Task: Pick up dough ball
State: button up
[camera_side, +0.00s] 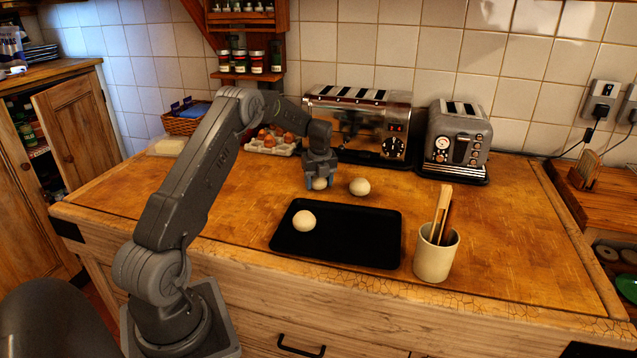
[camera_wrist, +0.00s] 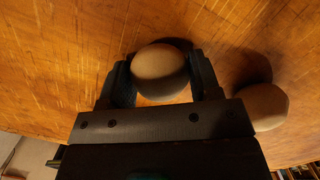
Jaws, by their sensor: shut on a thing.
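My gripper (camera_side: 320,182) points down over the wooden counter behind the black tray. It is shut on a pale dough ball (camera_side: 320,184), which sits between its two fingers; the fingers hide part of it in the side view. In the wrist view the held dough ball (camera_wrist: 160,72) lies between both fingertips. I cannot tell whether it touches the counter. A second dough ball (camera_side: 359,187) rests on the counter just right of my gripper, and it also shows in the wrist view (camera_wrist: 265,106). A third dough ball (camera_side: 304,221) lies on the left part of the tray (camera_side: 350,246).
A cream pot (camera_side: 436,258) with wooden utensils stands right of the tray. A large toaster (camera_side: 360,125) and a smaller toaster (camera_side: 457,140) stand at the back. An egg carton (camera_side: 270,143) is behind my arm. The counter's right side is clear.

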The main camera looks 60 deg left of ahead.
jog(key=shift+r, duration=0.15)
notch_tip(320, 180, up, 4)
jog(key=s+a+r, duration=0.4)
jog(key=s+r, duration=0.2)
jog(key=s, duration=0.4)
jog(key=s+d+r+n, duration=0.1)
jog(key=s+d, duration=0.1)
jog(key=d, duration=0.7)
jog(key=s+d, duration=0.2)
jog(key=d, duration=0.7)
send_over(339, 233)
jog(key=f, duration=0.6)
jog(key=shift+s+a, duration=0.2)
jog(key=shift+s, duration=0.15)
jog(key=shift+w+d+f, duration=0.3)
jog(key=shift+w+f, duration=0.1)
jog(key=shift+f, duration=1.95)
